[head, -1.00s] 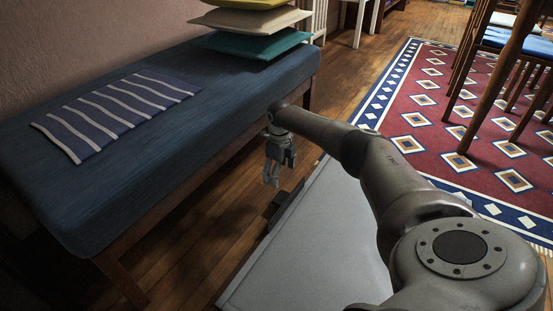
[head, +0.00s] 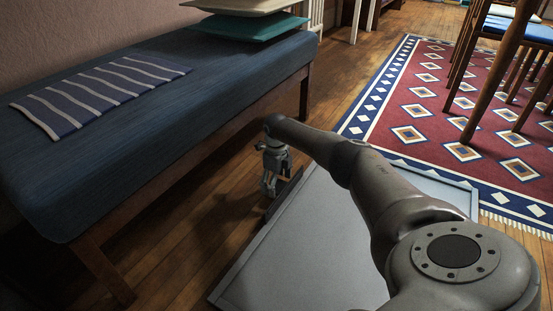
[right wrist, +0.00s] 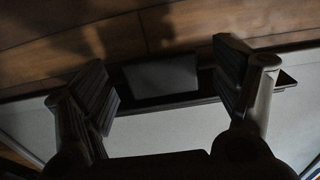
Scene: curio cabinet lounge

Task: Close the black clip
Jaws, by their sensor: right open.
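The black clip (head: 288,190) is a small dark piece at the left edge of a flat grey panel (head: 310,240). In the right wrist view the clip (right wrist: 160,79) is a dark, flat block beside a long dark bar along the panel's edge. My right gripper (head: 269,189) points down at the clip, its fingers partly covering it in the head view. In the right wrist view its open fingers (right wrist: 163,75) appear on either side of the block, with gaps between. I cannot tell the clip's exact position. My left gripper is not in view.
A blue upholstered bench (head: 170,110) stands left of my right gripper, with a striped cloth (head: 95,92) and stacked cushions (head: 250,27) on it. A patterned rug (head: 430,100) and chairs (head: 510,60) are to the right. Bare wooden floor (head: 190,240) lies between bench and panel.

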